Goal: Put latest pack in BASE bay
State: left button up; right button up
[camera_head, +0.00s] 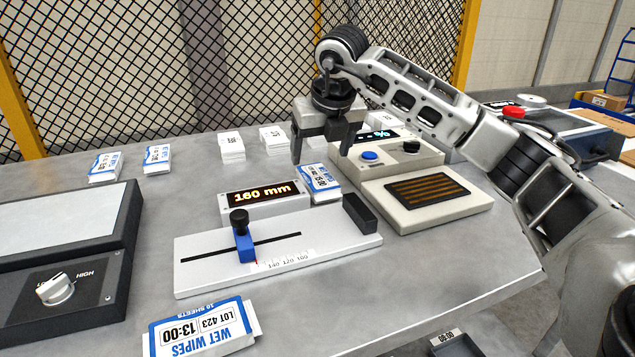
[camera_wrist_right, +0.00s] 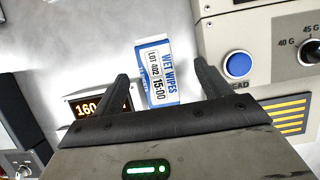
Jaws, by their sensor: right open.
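My right gripper (camera_head: 321,157) is open and empty above a blue-and-white wet wipes pack (camera_head: 321,183) marked 15:00. In the right wrist view this pack (camera_wrist_right: 157,72) reads LOT 402, 15:00 and lies between the spread fingers (camera_wrist_right: 161,76), apart from them. Another wet wipes pack (camera_head: 200,331), reading LOT 423, 13:00, lies at the front. Two more blue-and-white packs, one at the far left (camera_head: 105,167) and one beside it (camera_head: 157,159), lie at the back; their print is too small to read. I cannot make out a bay marked BASE. My left gripper is out of view.
A white slide gauge (camera_head: 330,246) with a blue slider and a 160 mm display (camera_head: 264,194) stands mid-table. A beige device (camera_head: 437,205) with a blue button is to its right. A dark box with a HIGH knob (camera_head: 55,289) is at left. White card stacks (camera_head: 232,148) stand behind.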

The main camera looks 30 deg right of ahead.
aim_at(313, 169)
jog(key=x, duration=0.4)
jog(key=shift+w+a, duration=0.3)
jog(key=shift+w+f, duration=0.2)
jog(key=shift+f, duration=0.35)
jog(key=c, duration=1.1)
jog(key=shift+c, duration=0.3)
jog(key=shift+r, duration=0.15)
